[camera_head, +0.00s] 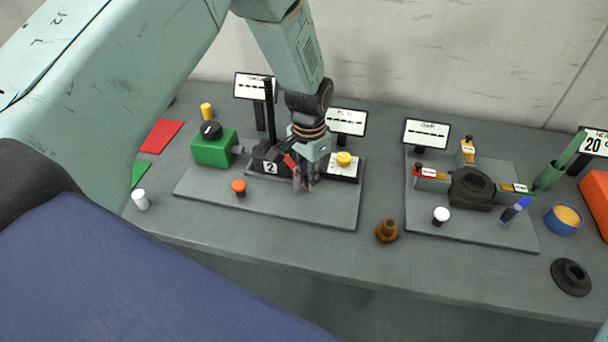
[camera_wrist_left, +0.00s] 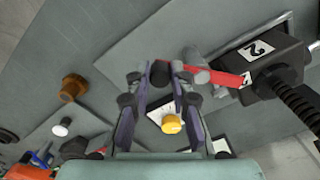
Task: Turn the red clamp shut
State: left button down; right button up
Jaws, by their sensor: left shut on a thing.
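The red clamp (camera_head: 428,173) sits on the right plate, left of a round black part (camera_head: 472,186). A yellow-topped clamp (camera_head: 467,150) and a green-topped one (camera_head: 514,188) sit around the same part. My left gripper (camera_head: 303,182) is away from these, at the middle station. In the left wrist view, my left gripper (camera_wrist_left: 163,78) is shut on the end of a red lever (camera_wrist_left: 220,77). The lever reaches out from a black box marked 2 (camera_wrist_left: 278,62). The fingers partly hide its dark tip. My right gripper is not in view.
A green box with a black knob (camera_head: 213,148) stands left of the lever station. A yellow button (camera_head: 344,158) and an orange one (camera_head: 239,186) are close to my left gripper. A brown knob (camera_head: 387,231) stands between the two plates.

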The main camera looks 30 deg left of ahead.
pick_arm(q)
jog(key=shift+w+d+r+n, duration=0.1)
jog(key=shift+w+r+n, duration=0.1)
jog(key=shift+w+n, duration=0.2)
jog(key=c, duration=1.5)
grip_release()
jog(key=o, duration=0.3)
jog(key=shift+f, duration=0.1)
jog(key=shift+s, duration=0.1)
notch_tip(320, 180, up, 12)
